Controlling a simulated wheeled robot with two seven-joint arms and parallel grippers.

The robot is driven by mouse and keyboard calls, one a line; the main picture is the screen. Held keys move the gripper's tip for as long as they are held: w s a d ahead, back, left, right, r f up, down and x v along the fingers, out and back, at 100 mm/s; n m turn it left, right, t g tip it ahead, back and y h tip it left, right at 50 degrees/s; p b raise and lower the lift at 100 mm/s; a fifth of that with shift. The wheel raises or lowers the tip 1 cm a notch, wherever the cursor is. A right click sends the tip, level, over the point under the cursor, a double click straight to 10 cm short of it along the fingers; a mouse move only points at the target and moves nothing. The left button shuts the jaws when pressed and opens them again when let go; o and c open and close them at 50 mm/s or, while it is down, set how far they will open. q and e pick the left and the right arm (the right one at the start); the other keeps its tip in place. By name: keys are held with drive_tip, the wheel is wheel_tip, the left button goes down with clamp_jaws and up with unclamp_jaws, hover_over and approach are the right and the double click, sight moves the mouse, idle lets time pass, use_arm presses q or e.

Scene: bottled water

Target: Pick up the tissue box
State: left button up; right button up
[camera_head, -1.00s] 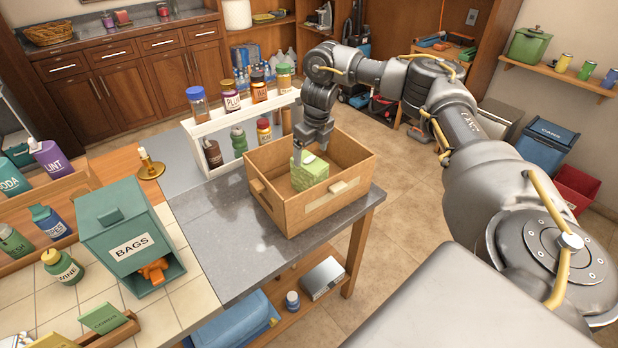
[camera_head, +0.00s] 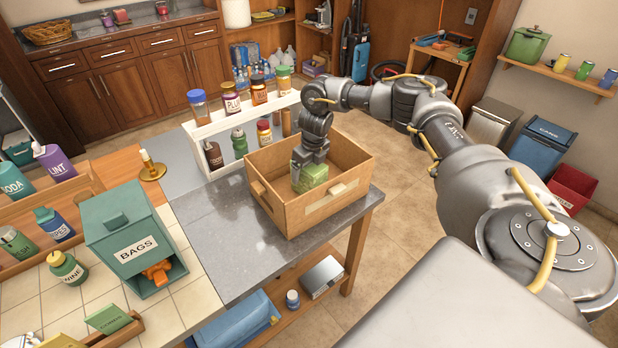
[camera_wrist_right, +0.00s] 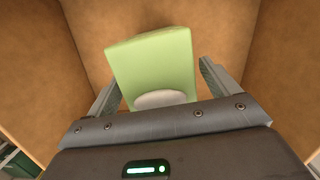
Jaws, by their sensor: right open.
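The tissue box (camera_head: 314,175) is green and stands inside an open brown crate (camera_head: 300,217) on the grey countertop. My right gripper (camera_head: 308,163) is down in the crate, right over the top of the box. In the right wrist view the green box (camera_wrist_right: 152,68) shows between the two fingers of the gripper (camera_wrist_right: 160,85), which are spread apart on either side of it. A pale oval patch shows on the box near the palm. I cannot tell whether the fingers touch the box. My left gripper is not in view.
The crate walls stand close around the gripper. A white rack (camera_head: 197,135) with several jars is just behind and left of the crate. A teal BAGS dispenser (camera_head: 120,222) stands at the left. The countertop front (camera_head: 235,270) is bare.

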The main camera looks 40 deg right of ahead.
drive_tip(key=shift+f, duration=0.25)
idle(0.4)
drive_tip(key=c, duration=1.1)
